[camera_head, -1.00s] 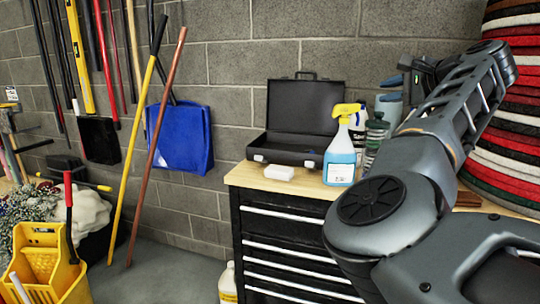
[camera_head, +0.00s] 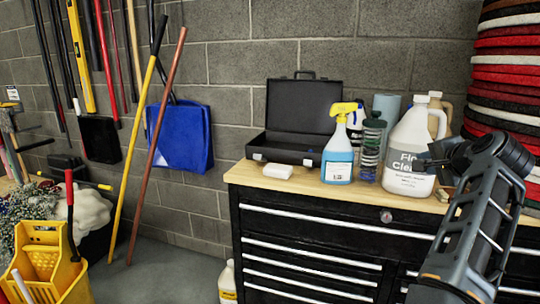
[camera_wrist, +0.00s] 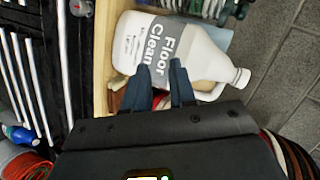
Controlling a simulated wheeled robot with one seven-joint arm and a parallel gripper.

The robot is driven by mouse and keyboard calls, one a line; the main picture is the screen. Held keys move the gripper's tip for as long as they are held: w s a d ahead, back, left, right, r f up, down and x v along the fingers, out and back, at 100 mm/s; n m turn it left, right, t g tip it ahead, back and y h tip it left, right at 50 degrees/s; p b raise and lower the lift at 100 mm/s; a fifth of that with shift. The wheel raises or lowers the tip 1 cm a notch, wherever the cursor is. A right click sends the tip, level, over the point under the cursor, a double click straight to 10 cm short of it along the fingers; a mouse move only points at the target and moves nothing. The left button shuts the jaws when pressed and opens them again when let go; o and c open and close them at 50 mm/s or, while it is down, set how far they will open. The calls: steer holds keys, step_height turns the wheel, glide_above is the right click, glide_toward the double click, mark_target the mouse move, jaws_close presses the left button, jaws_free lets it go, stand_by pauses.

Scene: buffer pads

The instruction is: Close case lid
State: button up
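The black case (camera_head: 288,148) stands on the left part of the wooden bench top in the head view. Its lid (camera_head: 303,105) is raised, roughly upright, with a handle on its top edge. A spray bottle stands in front of its right side and hides part of it. My gripper (camera_head: 430,163) is to the right of the case, in front of a white floor cleaner jug. In the wrist view the two dark fingers of my gripper (camera_wrist: 163,68) are apart with nothing between them, over the jug. The case does not show clearly in the wrist view.
The floor cleaner jug (camera_head: 410,150), blue spray bottle (camera_head: 338,160) and dark green bottle (camera_head: 371,145) stand right of the case. The bench top (camera_head: 305,187) has a narrow free front strip. Stacked pads (camera_head: 508,75) rise at right.

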steer(key=s+d+f+n+h, duration=0.2)
steer(key=s+f+n, duration=0.2)
steer(key=s+f, duration=0.55)
steer(key=s+d+f+n+h, duration=0.2)
steer(key=s+f+n, duration=0.1)
steer(key=s+f, duration=0.7)
steer(key=s+a+f+n+t+y, duration=0.1)
steer(key=s+a+f+n, duration=0.2)
steer(key=s, duration=0.6)
steer(key=s+a+f+n+y, duration=0.15)
steer(key=s+a, duration=0.25)
steer(key=s, duration=0.5)
steer(key=s+a+r+n, duration=0.1)
steer(key=s+a, duration=0.3)
steer(key=s, duration=0.4)
steer(key=s+a+r+n+y, duration=0.1)
steer(key=s+a+r, duration=0.2)
steer(key=s+a, duration=0.2)
steer(key=s+a+r+n+y, duration=0.1)
steer(key=s+a+r, duration=0.2)
steer(key=s, duration=0.8)
steer(key=shift+a+n+t, duration=0.3)
steer(key=shift+a+n, duration=0.05)
steer(key=shift+a, duration=0.35)
steer(key=shift+w+y, duration=0.2)
steer(key=shift+y, duration=0.05)
